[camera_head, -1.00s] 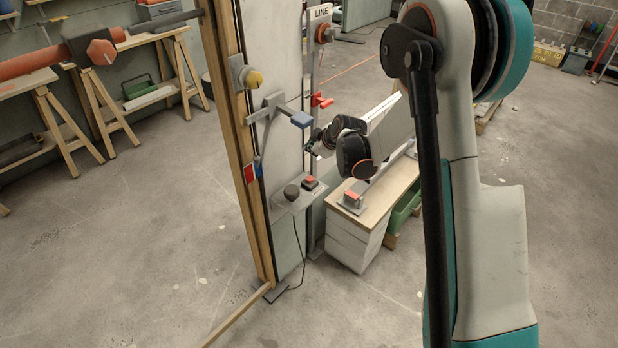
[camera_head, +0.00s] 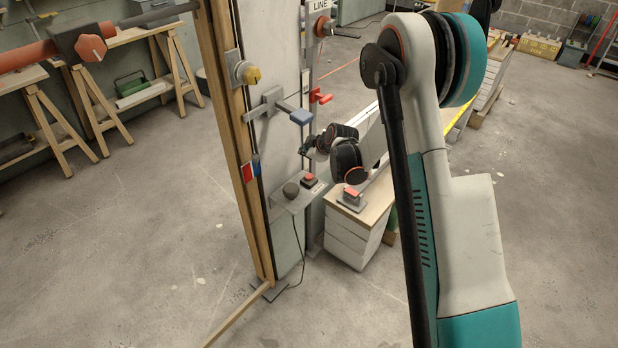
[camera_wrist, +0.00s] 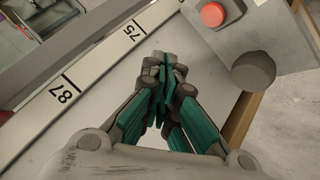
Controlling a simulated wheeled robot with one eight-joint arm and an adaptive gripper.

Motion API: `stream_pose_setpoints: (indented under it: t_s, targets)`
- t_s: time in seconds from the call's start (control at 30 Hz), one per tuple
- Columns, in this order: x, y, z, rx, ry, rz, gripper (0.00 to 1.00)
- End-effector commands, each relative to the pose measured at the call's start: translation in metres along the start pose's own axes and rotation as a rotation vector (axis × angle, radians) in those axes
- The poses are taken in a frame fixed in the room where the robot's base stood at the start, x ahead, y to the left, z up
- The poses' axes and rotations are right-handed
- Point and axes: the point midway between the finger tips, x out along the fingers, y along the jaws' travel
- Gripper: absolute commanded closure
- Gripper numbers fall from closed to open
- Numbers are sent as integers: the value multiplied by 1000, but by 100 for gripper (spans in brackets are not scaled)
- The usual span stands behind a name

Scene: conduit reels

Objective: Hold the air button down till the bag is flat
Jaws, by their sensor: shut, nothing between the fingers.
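A red button (camera_head: 309,180) on a small dark box sits on a grey bracket plate (camera_head: 297,200) on the upright panel. A dark round knob (camera_head: 291,189) stands beside it on the same plate. The wrist view shows the red button (camera_wrist: 212,14) and the dark knob (camera_wrist: 253,72) at upper right. I cannot tell from labels which control is the air button. No bag can be made out. My gripper (camera_head: 305,149) is above the plate, apart from both controls. Its teal fingers (camera_wrist: 163,68) are closed together and empty in the wrist view.
A red-topped switch (camera_head: 352,193) sits on a wooden-topped cabinet (camera_head: 372,212). Floor at the left is open.

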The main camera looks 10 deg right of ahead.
Motion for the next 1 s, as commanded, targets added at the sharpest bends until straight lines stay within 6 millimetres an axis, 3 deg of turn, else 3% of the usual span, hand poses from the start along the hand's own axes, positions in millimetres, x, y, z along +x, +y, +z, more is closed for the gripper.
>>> stream_pose_setpoints:
  t_s: [0.5, 1.0]
  targets:
    - [44, -32, 32, 0, 0, 0, 100]
    - [49, -36, 36, 0, 0, 0, 100]
